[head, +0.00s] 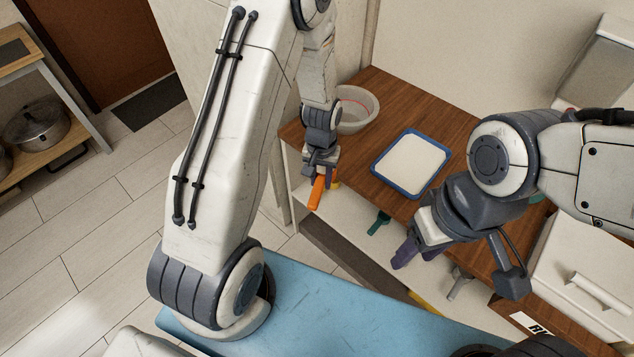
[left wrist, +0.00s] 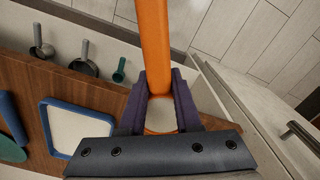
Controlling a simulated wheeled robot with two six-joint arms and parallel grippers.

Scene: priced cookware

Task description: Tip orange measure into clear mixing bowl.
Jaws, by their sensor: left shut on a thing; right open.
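The orange measure (head: 317,193) is held by its handle in my left gripper (head: 321,172), at the left end of the wooden counter. In the left wrist view its orange handle (left wrist: 153,45) runs up from between the purple fingers (left wrist: 160,90), which are shut on it. My right gripper (head: 418,251) is open over the counter's front edge, apart from the bowl.
A blue-rimmed tray (head: 376,168) with a white surface lies on the counter right of the bowl. A teal measure (head: 378,222) and a grey one (head: 458,284) are along the front edge. A white box-like unit (head: 585,275) stands at the right.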

